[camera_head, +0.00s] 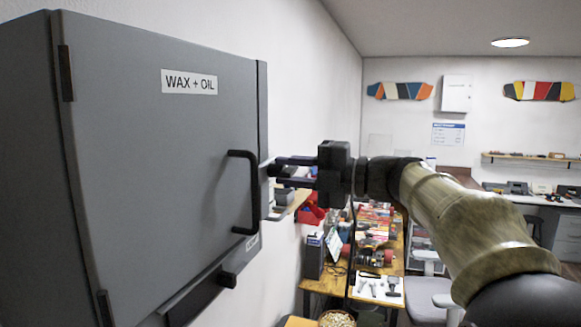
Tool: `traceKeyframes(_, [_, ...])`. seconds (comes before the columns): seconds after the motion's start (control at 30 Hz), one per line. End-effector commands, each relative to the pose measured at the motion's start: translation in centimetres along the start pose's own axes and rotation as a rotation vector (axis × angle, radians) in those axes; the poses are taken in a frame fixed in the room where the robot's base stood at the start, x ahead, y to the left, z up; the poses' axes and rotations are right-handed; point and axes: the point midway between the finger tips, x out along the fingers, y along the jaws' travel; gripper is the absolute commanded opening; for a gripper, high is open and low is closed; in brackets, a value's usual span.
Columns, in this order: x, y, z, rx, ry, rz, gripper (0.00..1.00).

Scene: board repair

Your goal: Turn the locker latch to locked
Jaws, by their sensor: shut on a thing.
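The grey locker (160,170), labelled "WAX + OIL", fills the left of the view with its door closed or nearly so. A black bar handle (253,195) stands upright near the door's right edge. My gripper (273,170) reaches in from the right, level with the handle's upper half. Its two dark fingers point left and close on a small part at the locker's right edge, which looks to be the latch. The fingers hide most of that part, so I cannot tell how the latch is turned. A small label (252,243) sits low by the door edge.
A dark piece (228,280) juts out below the door. Beyond the locker, a cluttered wooden workbench (325,285) stands along the wall. A grey chair (428,298) is at the lower right. A counter (565,205) runs along the far right.

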Motion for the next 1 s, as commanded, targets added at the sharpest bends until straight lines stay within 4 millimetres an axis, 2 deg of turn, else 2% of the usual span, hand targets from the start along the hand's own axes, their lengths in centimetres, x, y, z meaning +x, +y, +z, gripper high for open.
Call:
traceKeyframes(0.3, [-0.03,-0.09,0.03,0.096,-0.001,-0.001,0.01])
traceKeyframes(0.7, [-0.03,-0.14,0.04,0.102,-0.001,-0.001,0.01])
traceKeyframes(0.73, [-0.03,-0.14,0.04,0.102,-0.001,-0.001,0.29])
traceKeyframes(1.0, [-0.04,-0.10,0.02,0.101,-0.001,0.000,0.31])
